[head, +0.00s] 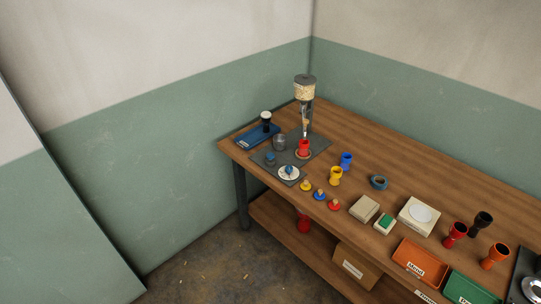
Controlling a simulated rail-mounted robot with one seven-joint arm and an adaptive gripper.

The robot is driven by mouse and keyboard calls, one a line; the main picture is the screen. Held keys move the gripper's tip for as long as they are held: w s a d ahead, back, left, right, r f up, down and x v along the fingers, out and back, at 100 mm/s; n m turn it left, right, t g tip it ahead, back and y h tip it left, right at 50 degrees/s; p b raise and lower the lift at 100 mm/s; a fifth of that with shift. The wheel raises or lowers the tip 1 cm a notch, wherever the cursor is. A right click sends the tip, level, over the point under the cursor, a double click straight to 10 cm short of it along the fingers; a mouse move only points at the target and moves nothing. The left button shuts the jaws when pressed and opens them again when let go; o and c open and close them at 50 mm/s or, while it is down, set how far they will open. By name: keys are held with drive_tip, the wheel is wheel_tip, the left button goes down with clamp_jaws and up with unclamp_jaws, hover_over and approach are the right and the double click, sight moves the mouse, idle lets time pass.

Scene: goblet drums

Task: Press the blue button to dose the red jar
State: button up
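The red jar (304,147), goblet-shaped, stands upright on a small round base on the grey mat, below the spout of a dispenser (305,90) with a clear hopper of pale grains. A small blue knob-like piece (270,157), which looks like the blue button, sits on the mat to the left of the red jar. A white round dial (289,172) with a blue centre lies at the mat's front corner. The jar's inside is too small to read. My gripper is not in view.
A grey metal cup (279,143) stands between the blue piece and the dispenser. Yellow and blue goblets, coloured knobs, boxes and trays occupy the wooden table (400,165) to the right.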

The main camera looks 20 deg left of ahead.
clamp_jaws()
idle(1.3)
